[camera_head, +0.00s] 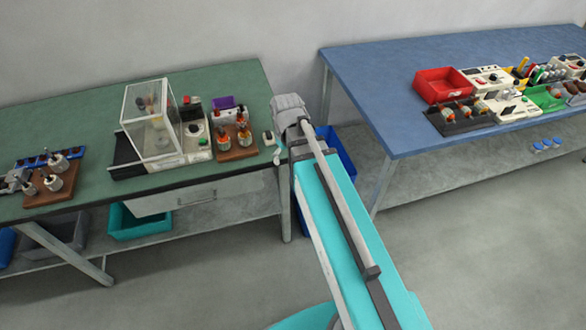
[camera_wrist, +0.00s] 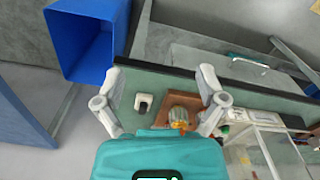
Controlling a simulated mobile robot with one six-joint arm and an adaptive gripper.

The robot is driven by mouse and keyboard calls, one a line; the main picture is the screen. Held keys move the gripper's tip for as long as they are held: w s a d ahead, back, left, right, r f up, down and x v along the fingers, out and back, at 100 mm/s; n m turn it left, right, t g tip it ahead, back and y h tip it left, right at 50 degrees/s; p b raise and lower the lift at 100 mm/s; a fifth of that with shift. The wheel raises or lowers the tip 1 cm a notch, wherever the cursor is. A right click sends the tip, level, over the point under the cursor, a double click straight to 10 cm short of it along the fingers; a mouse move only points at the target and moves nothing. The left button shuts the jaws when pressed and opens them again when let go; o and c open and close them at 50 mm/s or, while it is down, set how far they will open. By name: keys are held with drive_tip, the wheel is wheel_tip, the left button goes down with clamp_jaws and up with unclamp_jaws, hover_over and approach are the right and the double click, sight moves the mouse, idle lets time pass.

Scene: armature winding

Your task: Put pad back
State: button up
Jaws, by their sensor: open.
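My gripper (camera_wrist: 160,72) is open and empty, its two fingers spread wide above the front edge of the green table (camera_wrist: 146,78). A small pale block with a dark top (camera_wrist: 143,104) lies on the table between and below the fingers, apart from them. It may be the pad, but I cannot tell for sure. In the head view this block (camera_head: 268,137) sits near the table's right end, right of the brown wooden board (camera_head: 236,152) with copper-wound armatures. My arm covers part of the table's right edge there.
A blue bin (camera_wrist: 88,40) is beyond the table edge. The blue table (camera_head: 370,75) at right holds a red bin (camera_head: 442,85) and several devices.

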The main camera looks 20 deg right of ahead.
drive_tip(key=s+m, duration=0.3)
drive_tip(key=s, duration=0.2)
drive_tip(key=shift+s, duration=0.25)
idle(1.0)
